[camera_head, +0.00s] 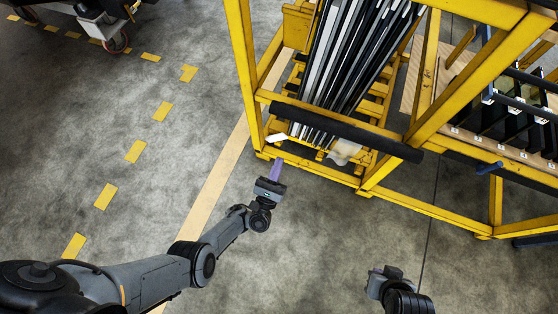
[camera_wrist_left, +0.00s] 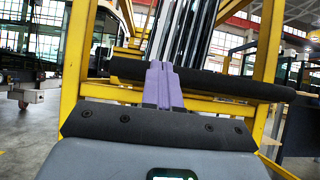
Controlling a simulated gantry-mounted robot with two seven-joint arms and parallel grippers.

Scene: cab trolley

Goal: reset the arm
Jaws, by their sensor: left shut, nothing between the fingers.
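My left arm reaches in from the lower left of the head view. Its gripper (camera_head: 277,168) is over the bare floor in front of the yellow rack (camera_head: 318,178). In the left wrist view its purple fingers (camera_wrist_left: 163,85) are together, with nothing between them. The fingers stand apart from the rack in the head view. My right gripper (camera_head: 386,272) shows at the lower right of the head view, over the floor. Its fingers are not clear enough to tell their state.
The yellow rack holds several long dark and light panels (camera_head: 350,55), with a black padded bar (camera_head: 345,130) across its front. A second rack with dark parts (camera_head: 510,120) stands at the right. A wheeled trolley (camera_head: 105,25) is at the upper left. The floor between is clear.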

